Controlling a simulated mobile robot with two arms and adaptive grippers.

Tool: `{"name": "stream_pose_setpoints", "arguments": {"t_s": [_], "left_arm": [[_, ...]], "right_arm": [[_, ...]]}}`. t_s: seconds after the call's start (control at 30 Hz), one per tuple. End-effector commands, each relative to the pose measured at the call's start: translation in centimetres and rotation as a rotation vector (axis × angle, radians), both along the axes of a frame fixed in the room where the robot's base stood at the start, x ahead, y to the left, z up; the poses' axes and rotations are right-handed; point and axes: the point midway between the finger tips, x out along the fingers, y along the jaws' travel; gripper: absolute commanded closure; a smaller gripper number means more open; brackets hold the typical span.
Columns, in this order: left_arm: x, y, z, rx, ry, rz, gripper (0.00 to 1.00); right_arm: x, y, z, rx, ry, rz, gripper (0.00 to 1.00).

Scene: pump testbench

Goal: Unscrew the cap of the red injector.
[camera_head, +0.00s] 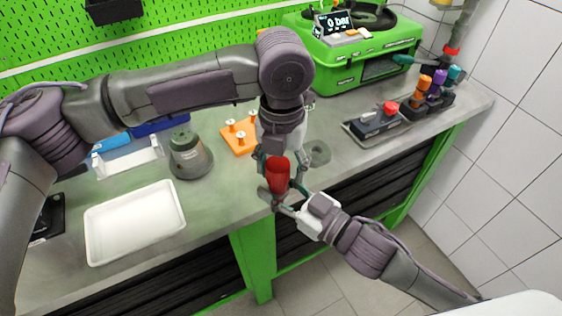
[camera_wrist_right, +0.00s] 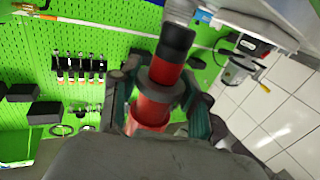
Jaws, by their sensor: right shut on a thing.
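The red injector (camera_head: 278,174) is held upright above the front edge of the bench, between my two grippers. My right gripper (camera_head: 281,201) comes in from the lower right and is shut on its lower part. In the right wrist view, the fingers of my right gripper (camera_wrist_right: 160,107) flank the red injector (camera_wrist_right: 160,76), which ends in a black cylinder at the top of the picture. My left gripper (camera_head: 281,160) points down from above, with its fingers beside the red upper part. Whether they press on it I cannot tell. The cap cannot be clearly made out.
A white tray (camera_head: 135,222) and a grey conical vessel (camera_head: 189,156) stand left. An orange plate with pegs (camera_head: 238,137) and a grey ring (camera_head: 318,153) lie behind the grippers. A green pump testbench (camera_head: 325,66), a red-button box (camera_head: 378,121) and a rack with coloured injectors (camera_head: 433,95) stand right.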

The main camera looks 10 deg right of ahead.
Motion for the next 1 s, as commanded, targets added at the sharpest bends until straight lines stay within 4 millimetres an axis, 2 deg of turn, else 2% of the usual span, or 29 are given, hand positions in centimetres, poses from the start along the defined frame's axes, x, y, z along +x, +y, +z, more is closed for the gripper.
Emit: {"name": "stream_pose_setpoints", "arguments": {"t_s": [0.03, 0.3, 0.33, 0.47, 0.57, 1.0], "left_arm": [[0.0, 0.0, 0.02, 0.0, 0.0, 0.0, 0.49], [-0.13, -0.15, 0.04, -0.004, 0.002, -0.003, 0.94], [-0.15, -0.17, 0.04, -0.005, 0.002, -0.004, 0.97], [-0.21, -0.29, 0.04, -0.007, 0.004, 0.042, 0.97], [-0.24, -0.35, 0.01, -0.01, 0.007, 0.19, 0.97], [0.09, 0.0, 0.16, -0.011, 0.009, 1.247, 0.97]], "right_arm": [[0.0, 0.01, 0.13, 0.001, -0.003, 0.001, 1.0], [-0.02, 0.06, 0.16, 0.002, -0.004, 0.002, 1.0], [-0.02, 0.07, 0.17, 0.003, -0.003, 0.002, 1.0], [-0.04, 0.1, 0.19, 0.003, -0.004, 0.003, 1.0], [-0.05, 0.13, 0.21, 0.004, -0.004, 0.003, 1.0], [-0.19, 0.31, 0.33, 0.007, -0.007, 0.008, 1.0]]}}
